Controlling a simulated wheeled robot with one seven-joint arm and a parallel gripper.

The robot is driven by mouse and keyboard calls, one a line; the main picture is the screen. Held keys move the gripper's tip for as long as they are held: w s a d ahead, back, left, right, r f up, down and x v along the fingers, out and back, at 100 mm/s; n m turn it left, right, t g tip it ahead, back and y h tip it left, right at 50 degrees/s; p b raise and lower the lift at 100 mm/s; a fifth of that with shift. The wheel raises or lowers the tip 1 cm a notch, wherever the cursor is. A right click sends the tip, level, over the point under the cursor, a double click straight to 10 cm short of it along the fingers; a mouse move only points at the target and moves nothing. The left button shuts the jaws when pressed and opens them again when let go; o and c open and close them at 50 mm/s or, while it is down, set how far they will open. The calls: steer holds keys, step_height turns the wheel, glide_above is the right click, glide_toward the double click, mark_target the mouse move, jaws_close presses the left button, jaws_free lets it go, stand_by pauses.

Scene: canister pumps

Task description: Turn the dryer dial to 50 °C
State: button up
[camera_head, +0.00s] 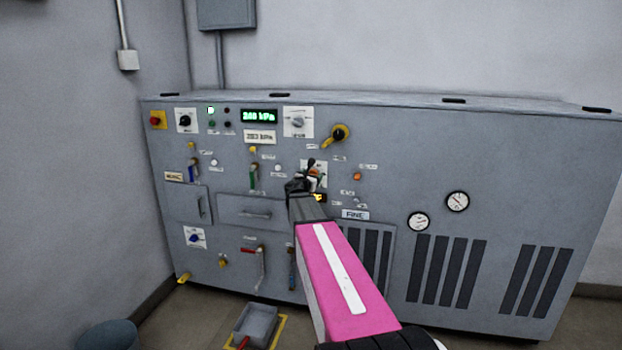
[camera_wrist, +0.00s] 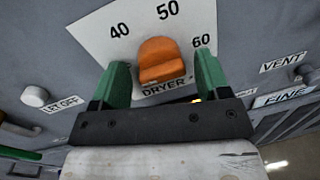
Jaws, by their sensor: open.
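The dryer dial (camera_wrist: 160,60) is an orange knob on a white plate (camera_wrist: 100,40) marked 40, 50 and 60, with "DRYER" below it. In the wrist view my gripper (camera_wrist: 160,72) is open, with one green finger on each side of the knob. Whether the fingers touch it I cannot tell. The knob's narrower top lies below the 50 mark; no clear pointer line shows. In the head view my gripper (camera_head: 310,170) is at the panel and covers much of the dial.
The grey cabinet (camera_head: 500,150) carries several other controls close by. A yellow-based black knob (camera_head: 338,134) is above right, and a "FINE" label (camera_head: 355,214) is below right. A green display (camera_head: 259,116) reads about 240 kPa. A grey tray (camera_head: 255,322) is on the floor.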

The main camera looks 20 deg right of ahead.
steer(key=c, duration=0.8)
